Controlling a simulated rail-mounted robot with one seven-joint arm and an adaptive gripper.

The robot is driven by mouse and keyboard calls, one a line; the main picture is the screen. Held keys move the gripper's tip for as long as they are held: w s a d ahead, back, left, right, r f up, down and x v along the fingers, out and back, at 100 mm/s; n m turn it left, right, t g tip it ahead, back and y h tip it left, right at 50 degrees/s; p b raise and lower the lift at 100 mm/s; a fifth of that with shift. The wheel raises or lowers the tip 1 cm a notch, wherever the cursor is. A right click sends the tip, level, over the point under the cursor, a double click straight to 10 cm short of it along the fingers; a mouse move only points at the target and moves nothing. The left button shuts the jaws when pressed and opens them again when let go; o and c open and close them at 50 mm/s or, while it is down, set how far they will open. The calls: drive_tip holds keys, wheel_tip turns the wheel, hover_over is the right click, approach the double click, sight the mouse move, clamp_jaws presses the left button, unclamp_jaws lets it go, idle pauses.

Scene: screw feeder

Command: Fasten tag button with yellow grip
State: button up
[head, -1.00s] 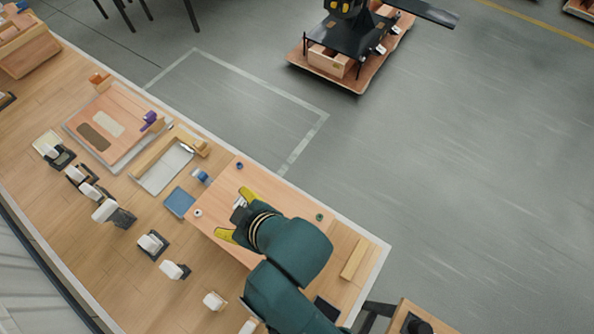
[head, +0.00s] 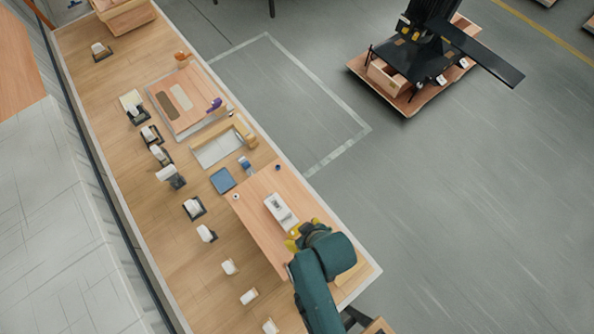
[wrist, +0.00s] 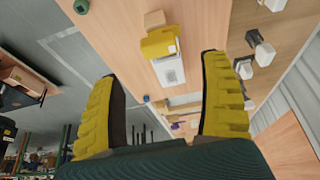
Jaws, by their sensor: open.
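A small white device with grey parts (head: 281,210) lies on the light wooden board (head: 250,215). In the wrist view, a yellow block (wrist: 158,43) with a small white label adjoins a pale plate (wrist: 170,71), in the gap between my fingers but farther off. I cannot tell which part is the tag button. My gripper (head: 305,232) has yellow ribbed fingers and is at the lower right of the white device in the head view. In the wrist view my gripper (wrist: 161,68) is open, its fingers wide apart and nothing between them.
A blue square tray (head: 222,181) and a white tray (head: 218,147) lie beyond the board. Several white-topped items, such as one on a black base (head: 193,208), line the left of the table. The floor right of the table is clear near the table.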

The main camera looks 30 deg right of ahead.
sight(296, 232)
drive_tip(key=b+x, duration=0.1)
drive_tip(key=x, duration=0.6)
drive_tip(key=shift+w+f, duration=0.2)
drive_tip(key=shift+f, duration=0.1)
drive_tip(key=c, duration=1.2)
